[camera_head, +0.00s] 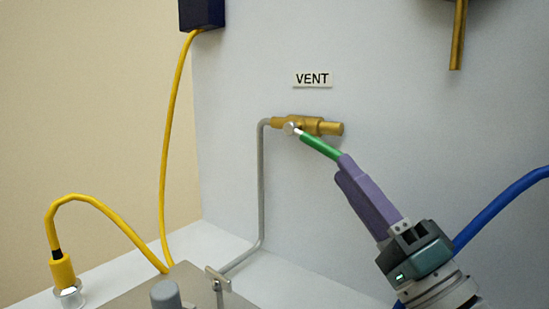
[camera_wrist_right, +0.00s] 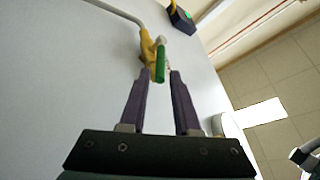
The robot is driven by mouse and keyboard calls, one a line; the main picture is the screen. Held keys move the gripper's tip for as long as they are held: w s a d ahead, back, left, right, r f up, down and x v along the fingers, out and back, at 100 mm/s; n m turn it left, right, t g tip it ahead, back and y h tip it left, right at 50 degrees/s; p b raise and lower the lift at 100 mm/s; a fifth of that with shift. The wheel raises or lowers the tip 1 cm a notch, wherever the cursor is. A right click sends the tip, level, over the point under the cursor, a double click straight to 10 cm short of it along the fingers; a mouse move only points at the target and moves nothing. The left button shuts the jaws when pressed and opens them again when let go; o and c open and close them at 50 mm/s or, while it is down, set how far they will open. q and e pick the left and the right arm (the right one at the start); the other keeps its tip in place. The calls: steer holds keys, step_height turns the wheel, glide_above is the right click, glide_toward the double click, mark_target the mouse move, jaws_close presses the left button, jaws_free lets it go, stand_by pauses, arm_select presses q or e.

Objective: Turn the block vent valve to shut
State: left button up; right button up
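The vent valve (camera_head: 310,125) is a brass fitting on the pale wall panel, under a "VENT" label (camera_head: 312,79). Its green handle (camera_head: 321,145) slants down to the right from a silver pivot, at an angle to the pipe line. My right gripper (camera_head: 346,167) reaches up from the lower right, its purple fingertips at the handle's lower end. In the right wrist view the gripper (camera_wrist_right: 160,74) has its fingers apart, with the green handle (camera_wrist_right: 161,64) just at the gap between the tips. I cannot tell whether either finger touches it. My left gripper is not in view.
A grey pipe (camera_head: 261,190) runs from the valve down to a grey block (camera_head: 190,288) at the lower edge. A yellow cable (camera_head: 167,130) hangs at the left, and a blue hose (camera_head: 500,203) passes behind my right wrist. The wall around the valve is mostly clear.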

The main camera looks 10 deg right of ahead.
steer(key=shift+v, duration=1)
steer(key=shift+r, duration=0.1)
steer(key=shift+c, duration=0.7)
steer(key=r+n+g+y+p, duration=0.1)
steer(key=n+p, duration=0.1)
steer(key=s+r+n+g+y+p, duration=0.1)
steer(key=r+n+p, duration=0.1)
steer(key=a+r+n+g+y+p, duration=0.1)
steer(key=r+n+p, duration=0.1)
steer(key=shift+s+y, duration=0.3)
steer(key=shift+s, duration=0.1)
jaws_close()
steer(key=s+d+r+n+g+h+p, duration=0.45)
steer(key=r+n+g+p, duration=0.65)
steer(key=p, duration=0.6)
steer(key=n+t+b, duration=0.1)
steer(key=t, duration=0.1)
glide_toward(321, 141)
steer(key=w+a+r, duration=0.1)
steer(key=w, duration=0.1)
steer(key=shift+y, duration=0.25)
steer(key=shift+w+a+f+b, duration=0.3)
steer(key=shift+w+f+b, duration=0.35)
steer(key=shift+f, duration=0.3)
steer(key=shift+w+a+f+b, duration=0.25)
steer(key=shift+w+f+b, duration=0.4)
steer(key=shift+f, duration=0.3)
